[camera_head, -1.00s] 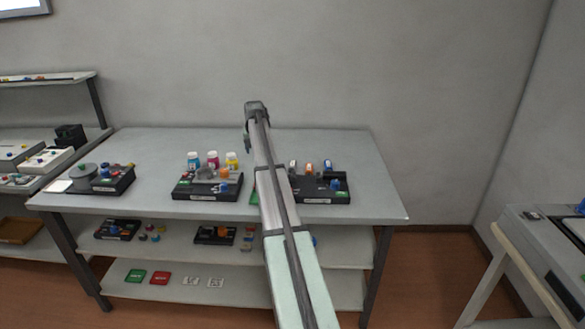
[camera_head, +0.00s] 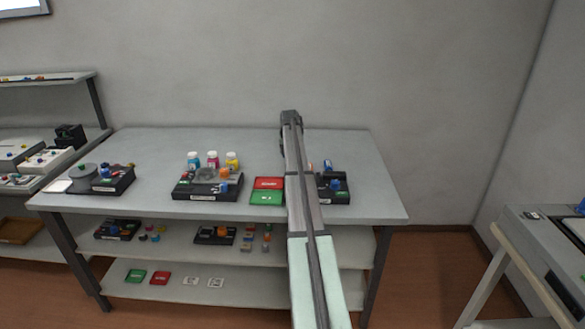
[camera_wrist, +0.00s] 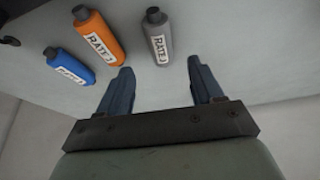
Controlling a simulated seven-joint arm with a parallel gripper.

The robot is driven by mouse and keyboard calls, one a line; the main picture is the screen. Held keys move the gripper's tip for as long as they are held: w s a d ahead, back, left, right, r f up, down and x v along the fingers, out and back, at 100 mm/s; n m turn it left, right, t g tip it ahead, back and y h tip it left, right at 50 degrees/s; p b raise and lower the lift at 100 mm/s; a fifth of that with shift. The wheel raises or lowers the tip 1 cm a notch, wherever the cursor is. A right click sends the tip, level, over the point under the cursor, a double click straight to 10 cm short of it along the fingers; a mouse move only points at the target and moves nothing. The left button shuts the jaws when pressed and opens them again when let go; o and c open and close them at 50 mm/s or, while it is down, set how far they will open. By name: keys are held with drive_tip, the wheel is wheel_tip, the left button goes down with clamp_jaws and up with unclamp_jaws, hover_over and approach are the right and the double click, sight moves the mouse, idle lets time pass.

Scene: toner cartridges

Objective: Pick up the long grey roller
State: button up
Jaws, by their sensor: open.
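A grey cylinder (camera_wrist: 157,36) with a dark cap and a white label lies in the wrist view, just beyond my gripper. It is the only grey roller-like thing there, but I cannot tell for sure that it is the long roller. My gripper (camera_wrist: 159,68) is open and empty, its two dark blue fingers apart. The grey cylinder is ahead of the gap between them, not between the fingers. An orange cylinder (camera_wrist: 100,38) and a blue one (camera_wrist: 71,67) lie to its left. In the head view my arm hides the grey cylinder.
A black tray (camera_head: 338,199) with parts stands right of my arm. Red (camera_head: 269,183) and green cards (camera_head: 266,197) lie left of it. Another black tray (camera_head: 205,197) and several coloured bottles stand further left. The table's right end (camera_head: 378,195) is clear.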

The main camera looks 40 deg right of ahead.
drive_tip(key=shift+a+x, duration=0.2)
drive_tip(key=shift+x, duration=1.45)
drive_tip(key=shift+a+x, duration=0.15)
drive_tip(key=shift+x, duration=1.5)
drive_tip(key=shift+s+f, duration=0.15)
drive_tip(key=shift+s, duration=0.05)
drive_tip(key=c, duration=1.2)
